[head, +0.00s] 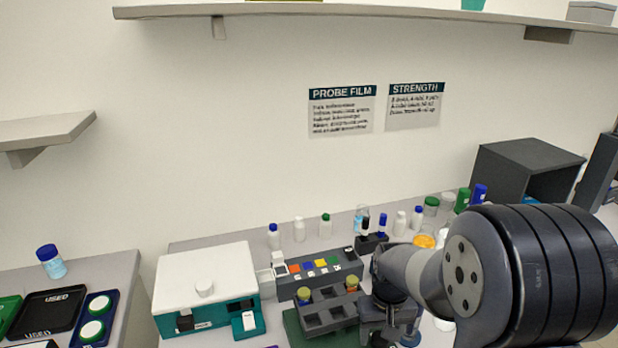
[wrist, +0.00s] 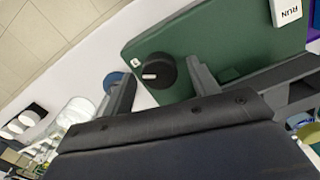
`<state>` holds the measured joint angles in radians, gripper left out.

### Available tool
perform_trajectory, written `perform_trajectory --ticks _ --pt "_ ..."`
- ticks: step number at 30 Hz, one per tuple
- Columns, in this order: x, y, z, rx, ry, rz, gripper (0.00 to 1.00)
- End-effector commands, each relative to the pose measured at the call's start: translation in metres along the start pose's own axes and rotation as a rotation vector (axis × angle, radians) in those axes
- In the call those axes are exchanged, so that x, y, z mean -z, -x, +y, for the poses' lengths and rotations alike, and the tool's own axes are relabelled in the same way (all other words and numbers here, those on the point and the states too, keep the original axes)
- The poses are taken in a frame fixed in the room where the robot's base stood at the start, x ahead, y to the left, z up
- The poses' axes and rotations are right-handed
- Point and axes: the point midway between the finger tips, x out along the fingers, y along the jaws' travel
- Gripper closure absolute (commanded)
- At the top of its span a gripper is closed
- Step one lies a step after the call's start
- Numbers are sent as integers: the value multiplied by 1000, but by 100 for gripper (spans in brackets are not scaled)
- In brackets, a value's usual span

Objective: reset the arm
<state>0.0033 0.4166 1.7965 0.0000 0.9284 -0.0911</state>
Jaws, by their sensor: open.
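My arm reaches in from the right in the head view, and my gripper (head: 388,325) hangs low over the bench beside a grey block rack (head: 328,318). In the wrist view my gripper (wrist: 156,76) is open, with its two fingers apart and nothing held. A black knob (wrist: 153,70) with a white mark shows between the fingers, at the edge of a green plate (wrist: 215,35). I cannot tell whether a finger touches it. A blue round thing (wrist: 112,80) shows by the left fingertip. The fingertips are hidden in the head view.
A white-and-teal machine (head: 205,285) stands left of the rack. Behind are a dark strip with coloured squares (head: 315,266) and several capped bottles (head: 299,229). A dark open box (head: 527,170) stands back right. A side bench at left holds a USED tray (head: 45,308).

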Motion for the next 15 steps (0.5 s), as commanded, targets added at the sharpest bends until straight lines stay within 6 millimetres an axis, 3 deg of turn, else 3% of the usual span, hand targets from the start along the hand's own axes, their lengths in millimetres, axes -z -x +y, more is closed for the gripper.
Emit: perform_trajectory --ticks 15 --pt "0 1 -1 0 420 -1 43"
